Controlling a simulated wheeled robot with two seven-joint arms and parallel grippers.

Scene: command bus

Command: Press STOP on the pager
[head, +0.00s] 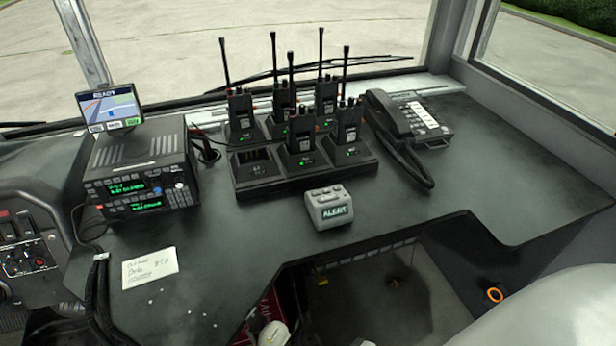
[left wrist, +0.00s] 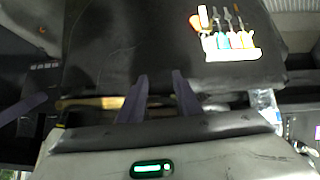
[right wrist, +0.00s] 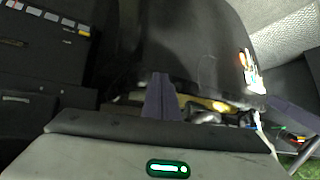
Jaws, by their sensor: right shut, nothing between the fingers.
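The pager (head: 329,207) is a small light-grey box on the dark counter, in front of the radio charger. Its front display reads ALERT, and several small buttons sit on its top. The button labels are too small to read. Neither gripper shows in the head view, and the pager is in neither wrist view. In the left wrist view my left gripper (left wrist: 160,76) has its two fingers apart, with nothing seen between them. In the right wrist view my right gripper (right wrist: 159,76) has its fingers together and holds nothing.
Behind the pager stands a charger (head: 303,176) with several upright radios. A corded phone (head: 410,125) is at right, a radio stack with a screen (head: 143,175) at left. A paper note (head: 150,267) lies front left. The counter right of the pager is clear.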

